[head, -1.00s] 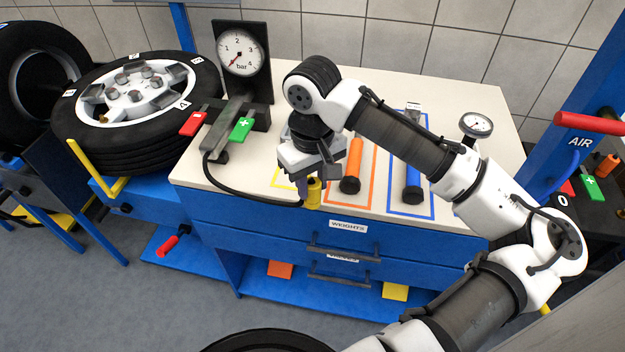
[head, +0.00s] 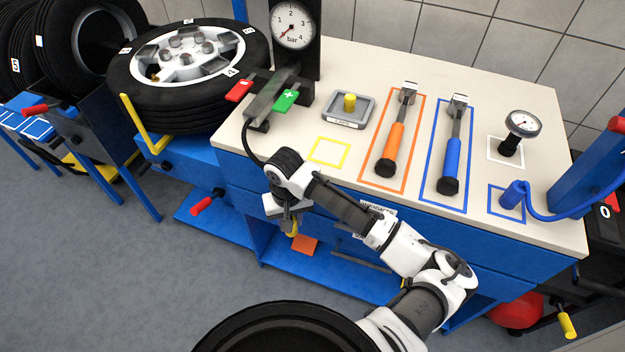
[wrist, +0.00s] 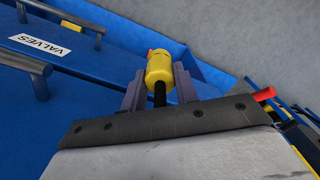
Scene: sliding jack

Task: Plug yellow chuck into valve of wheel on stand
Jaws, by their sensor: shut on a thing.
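The yellow chuck (wrist: 159,68) is between the jaws of my gripper (wrist: 158,82) in the wrist view, with a black hose end below it. In the head view, my gripper (head: 289,222) is shut on the chuck, low in front of the bench's front edge, and the chuck is mostly hidden. The wheel (head: 190,55) lies flat on the blue stand (head: 180,143) at upper left, well away from my gripper. A small brass-coloured spot on its rim, apparently the valve (head: 155,77), shows at the near left.
The bench (head: 400,205) carries a pressure gauge (head: 292,26), a grey tray (head: 352,108), an orange-handled tool (head: 391,148), a blue-handled tool (head: 450,160) and a small gauge (head: 522,124). The yellow outline (head: 330,150) is empty. Yellow post (head: 134,116) stands by the wheel. Floor at left is clear.

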